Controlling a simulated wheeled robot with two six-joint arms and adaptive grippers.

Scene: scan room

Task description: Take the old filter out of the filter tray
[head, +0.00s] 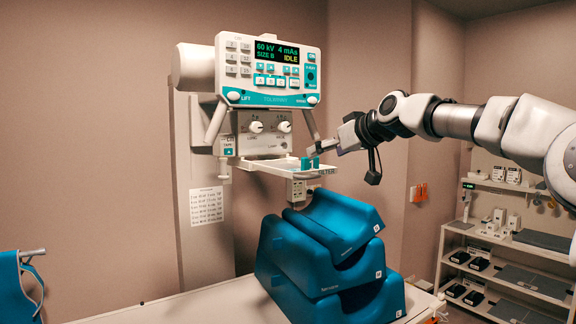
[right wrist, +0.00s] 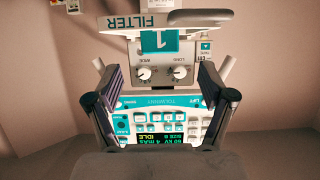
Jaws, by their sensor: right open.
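The filter tray (head: 283,168) is a pale shelf marked FILTER, sticking out below the control panel in the head view. The old filter (head: 309,163) shows as a teal piece with an upright tab at the tray's right end. In the right wrist view the filter tray (right wrist: 196,18) is at the top, with a teal tab (right wrist: 153,43) marked 1 below its label. My right gripper (head: 328,150) is open and empty, close to the right of the teal tab. Its two fingers (right wrist: 157,88) are wide apart in the wrist view, with the tab above the gap. My left gripper is out of view.
The control panel (head: 270,72) hangs above the tray, with two knobs below it. Blue wedge cushions (head: 325,255) are stacked on the table (head: 185,306) under the tray. A shelf unit (head: 505,262) stands at right.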

